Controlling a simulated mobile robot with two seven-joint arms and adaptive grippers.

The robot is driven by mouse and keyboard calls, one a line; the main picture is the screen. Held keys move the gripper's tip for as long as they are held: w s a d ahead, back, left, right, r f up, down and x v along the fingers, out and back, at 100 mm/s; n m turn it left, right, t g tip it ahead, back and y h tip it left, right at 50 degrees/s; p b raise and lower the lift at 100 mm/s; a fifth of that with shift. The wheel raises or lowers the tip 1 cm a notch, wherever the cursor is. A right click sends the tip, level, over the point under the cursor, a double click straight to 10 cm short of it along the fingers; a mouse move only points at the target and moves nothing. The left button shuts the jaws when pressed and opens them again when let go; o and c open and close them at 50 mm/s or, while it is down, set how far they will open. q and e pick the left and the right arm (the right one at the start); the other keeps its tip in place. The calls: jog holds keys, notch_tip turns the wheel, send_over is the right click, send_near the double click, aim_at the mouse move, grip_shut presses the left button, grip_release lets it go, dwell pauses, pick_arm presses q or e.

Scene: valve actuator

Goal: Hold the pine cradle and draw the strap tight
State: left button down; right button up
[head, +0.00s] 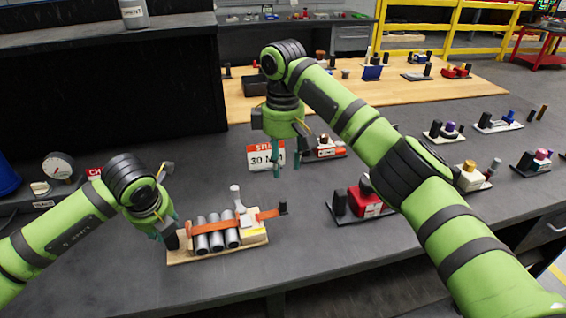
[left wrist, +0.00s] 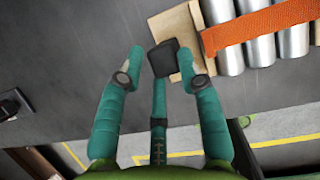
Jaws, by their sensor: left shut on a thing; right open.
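The pine cradle (head: 215,252) lies on the dark bench and holds three grey cylinders (head: 216,233) side by side. An orange strap (head: 212,226) runs across them, past an upright white lever-like part (head: 238,200), to a free-looking end with a black tab (head: 283,208). My left gripper (head: 170,229) is at the cradle's left end. In the left wrist view my left fingers (left wrist: 163,55) are on either side of a black block (left wrist: 163,58) at the edge of the pine (left wrist: 178,27), shut on it. My right gripper (head: 290,152) is open and empty, above and behind the cradle's right end.
A red-and-white sign (head: 265,157) stands behind the cradle. A red device on a dark base (head: 365,202) is to the right, with several similar devices beyond. A round gauge (head: 58,166) stands at the left. The bench's front edge is close to the cradle.

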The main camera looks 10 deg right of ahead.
pick_arm(q)
jog(key=c, duration=0.7)
grip_release()
jog(key=shift+c, duration=0.2)
jog(key=shift+r, duration=0.15)
